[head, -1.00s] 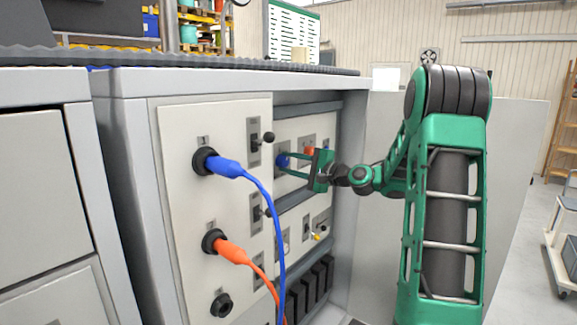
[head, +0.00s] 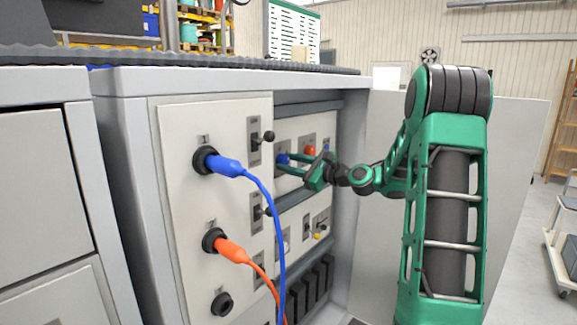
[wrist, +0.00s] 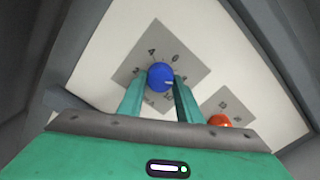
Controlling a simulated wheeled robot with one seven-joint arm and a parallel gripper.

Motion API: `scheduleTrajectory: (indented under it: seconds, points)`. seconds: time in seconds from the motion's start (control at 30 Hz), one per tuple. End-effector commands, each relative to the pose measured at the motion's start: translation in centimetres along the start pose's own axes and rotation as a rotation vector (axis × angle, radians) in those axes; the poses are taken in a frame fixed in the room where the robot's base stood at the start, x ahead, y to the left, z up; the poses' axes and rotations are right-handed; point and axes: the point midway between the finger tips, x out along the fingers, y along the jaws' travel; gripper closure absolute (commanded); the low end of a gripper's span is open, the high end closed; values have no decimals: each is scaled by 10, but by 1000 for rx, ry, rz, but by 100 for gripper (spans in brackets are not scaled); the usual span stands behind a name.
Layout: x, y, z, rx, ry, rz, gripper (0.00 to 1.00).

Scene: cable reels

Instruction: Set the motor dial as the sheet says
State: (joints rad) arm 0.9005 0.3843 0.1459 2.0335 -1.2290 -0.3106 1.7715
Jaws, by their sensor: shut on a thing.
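The blue dial (head: 283,159) sits on the white panel inside the open cabinet. My gripper (head: 286,164) is shut on it, with its roll tilted. In the wrist view the blue dial (wrist: 160,77) is between my two green fingertips (wrist: 158,84), over a grey plate with a number scale. A 4 and a 6 show above the dial; other marks are partly hidden by my fingers. A pale pointer line on the dial points to the right, close to the right finger. I cannot tell which dial is the motor's; labels are too small.
An orange-red dial (head: 310,150) is right beside the blue one. Blue (head: 262,190) and orange (head: 262,273) cables hang in front at the left. A white-and-green board (head: 292,35) stands behind, its text unreadable.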

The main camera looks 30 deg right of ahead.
Motion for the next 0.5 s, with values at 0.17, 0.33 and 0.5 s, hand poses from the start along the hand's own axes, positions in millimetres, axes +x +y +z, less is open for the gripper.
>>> scheduleTrajectory:
  seconds: [0.17, 0.33, 0.5]
  points:
    - [-3, -4, -6, 30, 13, -9, 91]
    - [-3, -3, -6, 38, 13, -8, 91]
    - [-3, -3, -7, 38, 13, -8, 91]
